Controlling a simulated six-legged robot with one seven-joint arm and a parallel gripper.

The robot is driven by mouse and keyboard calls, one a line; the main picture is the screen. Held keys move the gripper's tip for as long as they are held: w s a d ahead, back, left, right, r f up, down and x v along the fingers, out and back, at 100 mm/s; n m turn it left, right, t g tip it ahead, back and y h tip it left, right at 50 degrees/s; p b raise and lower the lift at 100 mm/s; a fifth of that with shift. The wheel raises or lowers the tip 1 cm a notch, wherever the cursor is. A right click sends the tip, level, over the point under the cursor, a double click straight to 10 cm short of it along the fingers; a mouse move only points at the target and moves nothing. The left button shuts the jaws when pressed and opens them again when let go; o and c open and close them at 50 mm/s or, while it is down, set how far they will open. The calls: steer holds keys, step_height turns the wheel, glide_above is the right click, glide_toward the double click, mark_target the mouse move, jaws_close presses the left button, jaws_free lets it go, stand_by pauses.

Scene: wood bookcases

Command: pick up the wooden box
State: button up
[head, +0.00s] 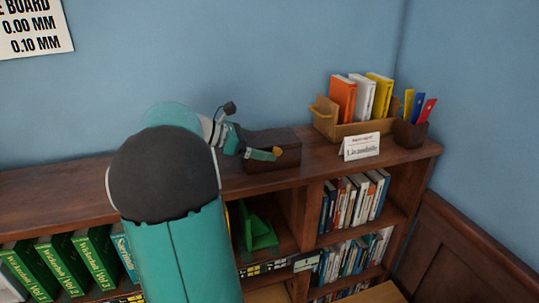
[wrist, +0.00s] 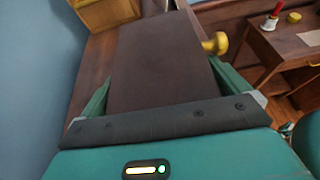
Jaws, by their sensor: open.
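The wooden box (head: 272,138) is dark brown and sits on top of the bookcase, left of the book tray in the head view. A gold knob (wrist: 215,43) sticks out from its side, on the right in the wrist view. My gripper (head: 256,147) is at the box's left end in the head view. In the wrist view the box (wrist: 160,60) fills the space between the two teal fingers of my gripper (wrist: 165,88), one along each side. The jaws are open. Whether either finger touches the box cannot be told.
A wooden tray (head: 323,123) of books, a white card (head: 361,147) and a brown pencil cup (head: 409,134) stand right of the box. The blue wall (head: 290,60) rises behind. In the wrist view, a desk (wrist: 285,45) with a red-handled bell (wrist: 271,20) is at right.

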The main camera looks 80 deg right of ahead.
steer(key=shift+r, duration=0.1)
steer(key=c, duration=1.1)
steer(key=shift+r, duration=0.55)
step_height(320, 180, up, 2)
steer(key=shift+r, duration=0.1)
steer(key=a+r, duration=0.2)
steer(key=s+a+r, duration=0.1)
steer(key=a+r, duration=0.1)
steer(key=r, duration=0.1)
steer(key=shift+a+r, duration=0.3)
steer(key=shift+a, duration=0.1)
steer(key=a+r, duration=0.1)
steer(key=a, duration=0.2)
steer(key=s+a+r, duration=0.1)
steer(key=a, duration=0.2)
steer(key=s+a+r, duration=0.1)
steer(key=a+r, duration=0.1)
steer(key=a, duration=0.1)
